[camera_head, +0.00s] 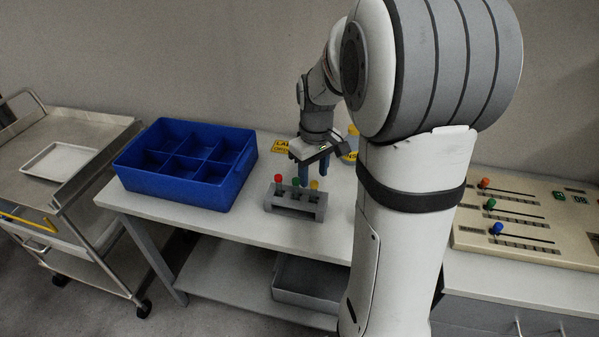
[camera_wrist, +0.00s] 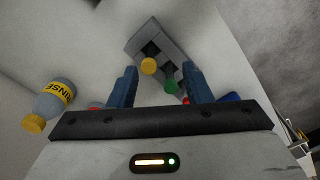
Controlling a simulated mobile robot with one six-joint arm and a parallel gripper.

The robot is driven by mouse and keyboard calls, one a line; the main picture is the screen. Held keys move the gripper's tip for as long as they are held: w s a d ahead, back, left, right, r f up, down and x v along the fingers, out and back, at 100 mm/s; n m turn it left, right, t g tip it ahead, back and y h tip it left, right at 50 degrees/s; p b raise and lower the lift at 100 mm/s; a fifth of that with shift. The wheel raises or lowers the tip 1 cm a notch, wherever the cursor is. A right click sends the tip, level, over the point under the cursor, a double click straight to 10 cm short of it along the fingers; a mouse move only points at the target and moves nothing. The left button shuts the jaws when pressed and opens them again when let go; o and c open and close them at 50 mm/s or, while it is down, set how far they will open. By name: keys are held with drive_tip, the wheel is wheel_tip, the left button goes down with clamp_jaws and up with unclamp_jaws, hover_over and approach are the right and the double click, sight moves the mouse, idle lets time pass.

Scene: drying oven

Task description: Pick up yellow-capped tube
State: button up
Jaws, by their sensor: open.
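The yellow-capped tube (camera_head: 314,185) stands in the right end of a grey rack (camera_head: 293,207) on the table, beside a green-capped tube (camera_head: 296,181) and a red-capped tube (camera_head: 278,177). My gripper (camera_head: 313,171), with blue fingers, is open and points down just above the rack's right end. In the wrist view the yellow cap (camera_wrist: 148,66) shows between the spread fingers of my gripper (camera_wrist: 160,69), nearer the left finger. The tube bodies are mostly hidden.
A blue divided bin (camera_head: 187,160) stands left of the rack. A yellow-capped rinse bottle (camera_wrist: 50,102) stands behind the rack, partly covered by my arm in the head view. A control panel with sliders (camera_head: 530,222) is at right; a trolley (camera_head: 70,150) is at left.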

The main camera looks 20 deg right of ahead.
sight(315, 183)
drive_tip(key=shift+w+d+f, duration=0.55)
drive_tip(key=shift+f, duration=0.1)
drive_tip(key=f, duration=0.5)
drive_tip(key=f+p, duration=0.1)
drive_tip(key=f, duration=0.1)
drive_tip(key=shift+w+f, duration=0.25)
drive_tip(key=shift+w, duration=0.1)
drive_tip(key=shift+c, duration=0.6)
clamp_jaws()
